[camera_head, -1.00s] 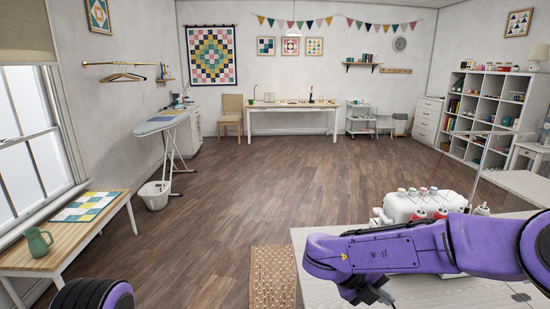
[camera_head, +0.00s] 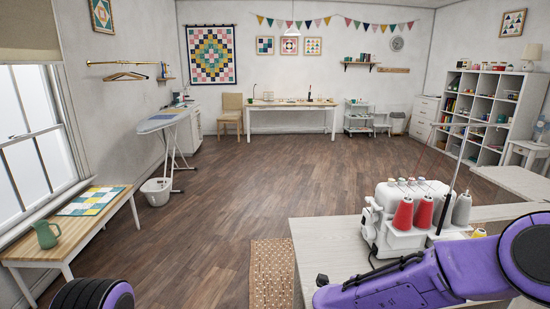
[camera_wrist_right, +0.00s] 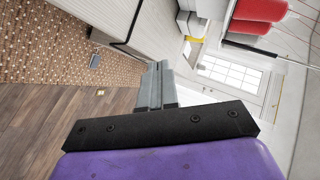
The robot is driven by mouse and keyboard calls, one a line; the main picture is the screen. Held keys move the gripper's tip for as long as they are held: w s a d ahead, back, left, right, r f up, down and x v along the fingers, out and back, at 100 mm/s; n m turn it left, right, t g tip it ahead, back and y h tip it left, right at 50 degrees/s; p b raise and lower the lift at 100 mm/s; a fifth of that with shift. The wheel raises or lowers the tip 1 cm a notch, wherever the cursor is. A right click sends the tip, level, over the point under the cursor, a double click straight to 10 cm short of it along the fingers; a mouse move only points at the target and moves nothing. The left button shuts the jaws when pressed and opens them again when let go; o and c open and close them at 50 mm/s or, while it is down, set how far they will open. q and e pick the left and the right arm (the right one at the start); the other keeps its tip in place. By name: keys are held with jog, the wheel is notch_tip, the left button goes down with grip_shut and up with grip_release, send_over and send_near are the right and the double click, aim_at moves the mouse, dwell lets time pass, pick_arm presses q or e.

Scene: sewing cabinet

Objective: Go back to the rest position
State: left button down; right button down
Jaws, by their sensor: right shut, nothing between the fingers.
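My right gripper (camera_wrist_right: 155,88) shows in the right wrist view with its two grey fingers together and nothing between them. It is beside the edge of the white work table (camera_head: 305,235), with floor and rug behind it in that view. In the head view my purple right arm (camera_head: 400,290) comes in from the right, low over the front of the table, and the gripper is not clearly seen. Of my left arm only a purple and black part (camera_head: 95,295) shows at the bottom left; the left gripper is out of view.
A white serger (camera_head: 385,230) with red and grey thread cones stands on the table close behind my right arm. A patterned rug (camera_head: 271,270) lies left of the table. A bench (camera_head: 110,215) with a green pitcher (camera_head: 47,234) is at the left. The middle floor is clear.

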jog(key=s+f+n+y, duration=0.3)
jog(key=s+f+n, duration=0.4)
jog(key=f, duration=0.2)
jog(key=s+f+n+y, duration=0.2)
jog(key=s+f+n, duration=0.45)
jog(key=f, duration=0.25)
jog(key=s+d+f+n+g, duration=0.2)
jog(key=s+d+f, duration=0.1)
jog(key=s, duration=0.7)
jog(key=s+d+f+n+g+y, duration=0.1)
jog(key=s+d+f+n+g, duration=0.1)
jog(key=s, duration=0.8)
notch_tip(320, 180, down, 3)
jog(key=shift+s+d+r+n, duration=0.15)
jog(key=shift+s+d+n, duration=0.05)
jog(key=shift+d+n, duration=0.3)
